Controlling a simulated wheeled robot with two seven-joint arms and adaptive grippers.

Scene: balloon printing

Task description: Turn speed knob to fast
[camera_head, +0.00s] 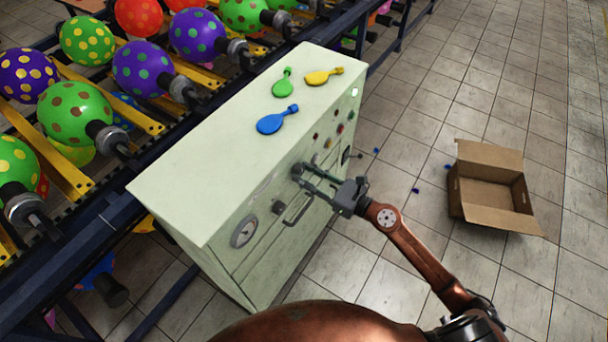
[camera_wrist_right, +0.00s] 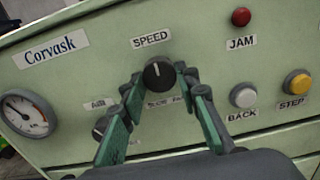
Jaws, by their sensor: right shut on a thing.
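The black speed knob (camera_wrist_right: 158,75) sits under the "SPEED" label on the pale green control cabinet (camera_head: 232,140). Its white mark points roughly straight up in the right wrist view. My right gripper (camera_wrist_right: 159,77) has its green-padded fingers on either side of the knob and is shut on it. In the head view my right gripper (camera_head: 304,173) reaches the cabinet's front panel from the right. The small labels below the knob are partly hidden by the fingers. My left gripper is not in view.
A second dark knob (camera_wrist_right: 101,128) is beside the left finger. A gauge (camera_wrist_right: 25,114), red JAM button (camera_wrist_right: 241,17), BACK button (camera_wrist_right: 243,96) and yellow STEP button (camera_wrist_right: 297,83) are nearby. Flat balloons (camera_head: 277,120) lie on the cabinet top. An open cardboard box (camera_head: 476,205) stands on the floor.

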